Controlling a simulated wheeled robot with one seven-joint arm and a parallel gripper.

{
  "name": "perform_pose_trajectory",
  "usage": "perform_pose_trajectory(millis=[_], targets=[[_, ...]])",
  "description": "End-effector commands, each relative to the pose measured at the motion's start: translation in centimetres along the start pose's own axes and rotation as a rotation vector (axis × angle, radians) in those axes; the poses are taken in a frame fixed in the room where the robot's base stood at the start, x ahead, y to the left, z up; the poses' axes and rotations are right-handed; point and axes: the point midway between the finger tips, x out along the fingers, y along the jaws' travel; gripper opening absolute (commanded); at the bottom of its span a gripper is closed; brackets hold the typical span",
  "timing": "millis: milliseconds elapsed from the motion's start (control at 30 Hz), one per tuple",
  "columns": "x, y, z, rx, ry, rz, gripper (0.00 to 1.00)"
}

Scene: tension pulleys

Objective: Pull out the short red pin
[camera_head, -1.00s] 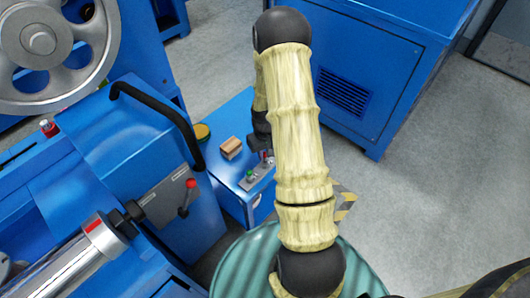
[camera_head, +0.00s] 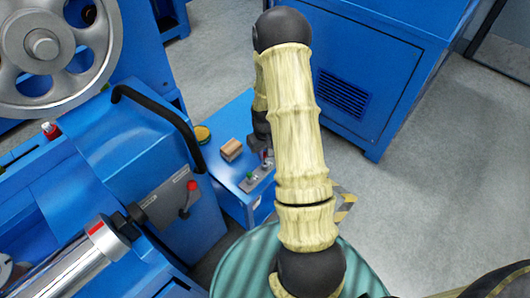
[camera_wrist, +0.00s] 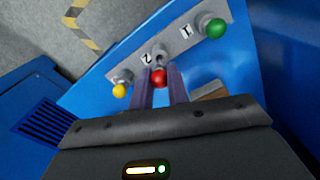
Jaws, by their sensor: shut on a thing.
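The short red pin shows as a red ball head (camera_wrist: 158,77) in the wrist view. My gripper (camera_wrist: 159,82) is shut on it, one finger on each side. A grey socket (camera_wrist: 160,53) marked "2" is just above the red head in the picture. I cannot tell how much of the pin's shaft is inside the socket. A green-headed pin (camera_wrist: 216,28) stands at the mark "1" and a yellow-headed pin (camera_wrist: 120,90) on the other side. In the head view my arm hides most of the gripper and the red pin.
The pins' grey plate (camera_wrist: 195,42) lies on a blue block (camera_head: 238,120). A wooden block (camera_head: 231,149) and a yellow round thing (camera_head: 202,134) are on it. A blue machine with a black handle (camera_head: 160,115) stands at the left, a blue cabinet (camera_head: 385,65) behind.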

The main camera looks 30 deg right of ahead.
Motion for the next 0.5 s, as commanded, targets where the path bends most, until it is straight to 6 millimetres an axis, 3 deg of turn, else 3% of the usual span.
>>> perform_pose_trajectory(millis=[500], targets=[[-1.1,0.0,0.0,0.000,0.000,0.000,0.00]])
